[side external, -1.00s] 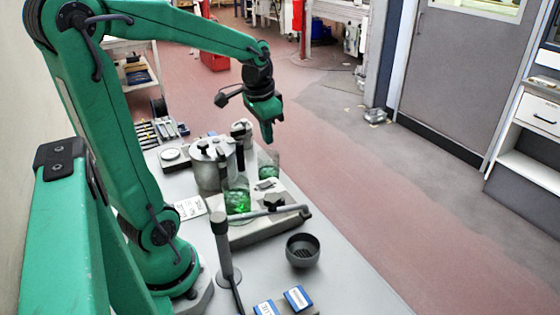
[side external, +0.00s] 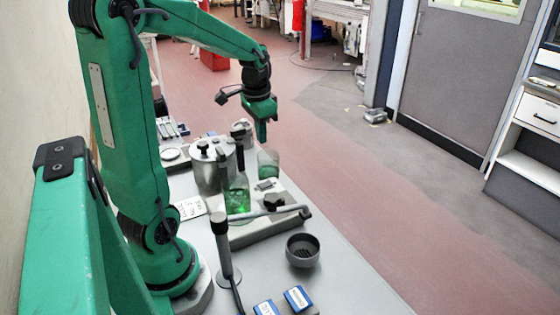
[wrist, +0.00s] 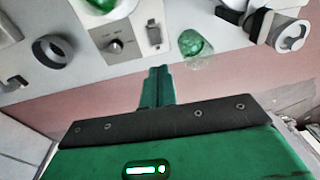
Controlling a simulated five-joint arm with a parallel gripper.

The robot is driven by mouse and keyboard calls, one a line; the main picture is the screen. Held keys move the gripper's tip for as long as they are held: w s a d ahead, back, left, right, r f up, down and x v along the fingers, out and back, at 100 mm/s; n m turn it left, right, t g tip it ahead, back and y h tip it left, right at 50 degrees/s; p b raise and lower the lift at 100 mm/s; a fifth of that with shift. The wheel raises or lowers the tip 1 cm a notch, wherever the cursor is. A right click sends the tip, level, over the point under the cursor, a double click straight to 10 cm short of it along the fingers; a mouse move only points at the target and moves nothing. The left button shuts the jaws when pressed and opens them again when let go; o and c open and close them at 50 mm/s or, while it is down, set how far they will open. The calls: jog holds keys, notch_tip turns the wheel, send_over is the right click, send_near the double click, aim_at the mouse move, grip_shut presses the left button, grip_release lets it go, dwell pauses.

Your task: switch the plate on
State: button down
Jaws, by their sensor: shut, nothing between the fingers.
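The plate (side external: 244,236) is a low pale unit on the bench with a flask of green liquid (side external: 238,200) on it. In the wrist view its control panel (wrist: 110,30) shows a dark knob (wrist: 115,45) and a small switch on a grey square (wrist: 153,33). I cannot tell the switch's position. My gripper (side external: 261,138) is shut and empty, pointing down in the air above the far end of the plate. In the wrist view the closed fingers (wrist: 158,75) are apart from the switch, below it in the picture.
A glass vessel (side external: 268,163) stands close to the panel and below my gripper. A metal pot (side external: 208,172) is to the left. A dark cup (side external: 302,250) and blue boxes (side external: 297,298) are nearer.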

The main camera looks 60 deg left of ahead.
aim_at(268, 182)
jog(key=f, duration=0.4)
jog(key=w+f, duration=0.1)
jog(key=f, duration=0.8)
jog(key=shift+w+f, duration=0.3)
jog(key=shift+f, duration=0.05)
jog(key=shift+f, duration=0.15)
dwell(0.4)
jog(key=shift+s+r, duration=0.2)
jog(key=shift+s, duration=0.5)
jog(key=shift+r, duration=0.1)
notch_tip(268, 182, up, 14)
jog(key=w, duration=0.1)
jog(key=shift+w, duration=0.35)
dwell(0.4)
